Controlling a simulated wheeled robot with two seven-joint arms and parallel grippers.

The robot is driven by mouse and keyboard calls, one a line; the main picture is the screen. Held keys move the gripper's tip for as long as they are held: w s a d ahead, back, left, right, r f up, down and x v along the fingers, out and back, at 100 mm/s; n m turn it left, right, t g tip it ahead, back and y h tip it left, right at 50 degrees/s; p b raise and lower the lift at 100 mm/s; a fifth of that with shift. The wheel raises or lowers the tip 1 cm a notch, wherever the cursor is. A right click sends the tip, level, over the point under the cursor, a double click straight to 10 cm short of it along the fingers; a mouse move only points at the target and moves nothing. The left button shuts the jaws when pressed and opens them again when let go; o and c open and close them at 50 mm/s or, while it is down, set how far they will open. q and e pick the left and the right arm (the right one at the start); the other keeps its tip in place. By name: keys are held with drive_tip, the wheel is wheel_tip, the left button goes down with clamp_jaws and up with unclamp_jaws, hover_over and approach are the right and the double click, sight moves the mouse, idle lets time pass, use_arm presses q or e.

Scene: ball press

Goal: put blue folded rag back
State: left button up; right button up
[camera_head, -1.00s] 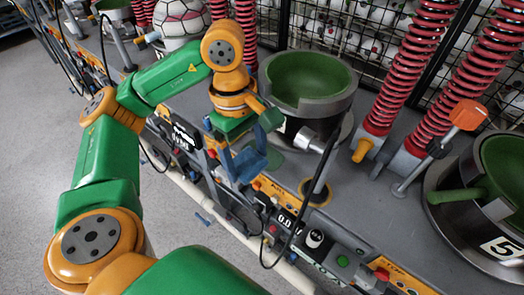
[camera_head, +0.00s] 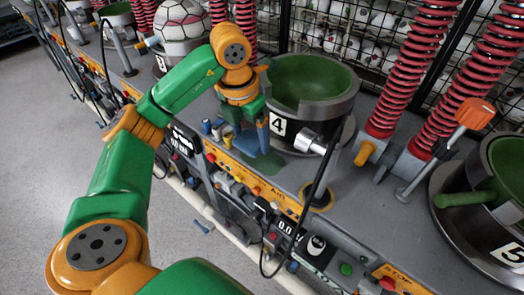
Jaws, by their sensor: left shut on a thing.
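My left gripper (camera_head: 251,146) points down over the grey bench beside the green-lined drum marked 4 (camera_head: 277,124). It is shut on the blue folded rag (camera_head: 263,136), which shows as a blue patch at the fingers. The rag and the bluish fingers are hard to tell apart, and I cannot tell whether the rag touches the bench. A flat green patch (camera_head: 273,167) lies on the bench just beside the fingers. My right gripper is not in view.
Small blue and yellow pieces (camera_head: 213,128) stand on the bench left of the gripper. A drum marked 5 (camera_head: 490,215), red springs (camera_head: 415,65) and an orange-knobbed lever (camera_head: 474,113) are at right. A control panel (camera_head: 290,228) and hanging cables line the front edge.

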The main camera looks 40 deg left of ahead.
use_arm(q)
hover_over(263, 157)
drive_tip(key=f, duration=0.3)
drive_tip(key=f+p, duration=0.1)
drive_tip(key=shift+s+f, duration=0.3)
drive_tip(key=shift+s, duration=0.1)
wheel_tip(263, 157, down, 3)
drive_tip(key=shift+f+p, duration=0.2)
drive_tip(key=shift+p, duration=0.55)
drive_tip(key=shift+w+f, duration=0.1)
drive_tip(key=shift+f, duration=0.1)
drive_tip(key=o, duration=0.9)
drive_tip(key=shift+r, duration=0.3)
drive_tip(key=r, duration=0.1)
drive_tip(key=r+b, duration=0.1)
drive_tip(key=r, duration=0.3)
drive_tip(key=shift+s+b, duration=0.35)
drive_tip(key=r, duration=0.2)
drive_tip(key=r+p, duration=0.1)
drive_tip(key=r, duration=0.1)
drive_tip(key=s+r, duration=0.1)
drive_tip(key=r, duration=0.1)
drive_tip(key=shift+s+r+p, duration=0.1)
drive_tip(key=shift+r+p, duration=0.2)
drive_tip(key=shift+r, duration=0.05)
